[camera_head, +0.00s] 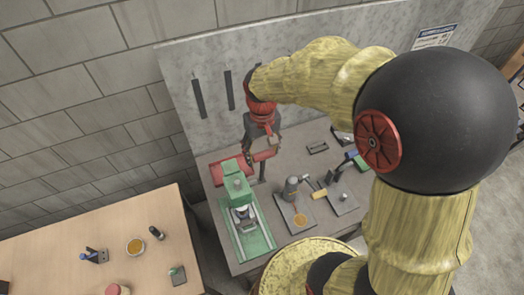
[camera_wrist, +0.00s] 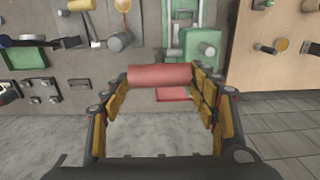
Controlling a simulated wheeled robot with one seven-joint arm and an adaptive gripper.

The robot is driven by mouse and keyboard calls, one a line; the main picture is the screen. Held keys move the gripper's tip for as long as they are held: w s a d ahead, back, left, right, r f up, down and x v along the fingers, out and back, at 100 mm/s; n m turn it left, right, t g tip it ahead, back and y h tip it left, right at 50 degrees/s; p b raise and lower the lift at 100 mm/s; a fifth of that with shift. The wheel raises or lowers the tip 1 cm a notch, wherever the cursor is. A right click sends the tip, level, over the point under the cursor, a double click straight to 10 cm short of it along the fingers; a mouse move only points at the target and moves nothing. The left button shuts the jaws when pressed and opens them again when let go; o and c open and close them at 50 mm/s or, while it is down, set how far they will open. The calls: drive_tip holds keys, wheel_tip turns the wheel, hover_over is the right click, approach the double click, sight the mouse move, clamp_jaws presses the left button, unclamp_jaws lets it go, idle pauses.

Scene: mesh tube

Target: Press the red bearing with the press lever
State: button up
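The green press (camera_head: 237,188) stands on the left part of the grey bench; in the wrist view its green body (camera_wrist: 188,45) is at top centre. I cannot single out the bearing or lever.
The grey bench (camera_head: 268,268) holds several small tools right of the press, including a grey cylinder fixture (camera_head: 292,188). A grey wall panel (camera_head: 190,58) rises behind it. A wooden table (camera_head: 60,262) with small items stands at left.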

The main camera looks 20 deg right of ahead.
drive_tip(key=c, duration=1.4)
drive_tip(key=shift+o, duration=0.2)
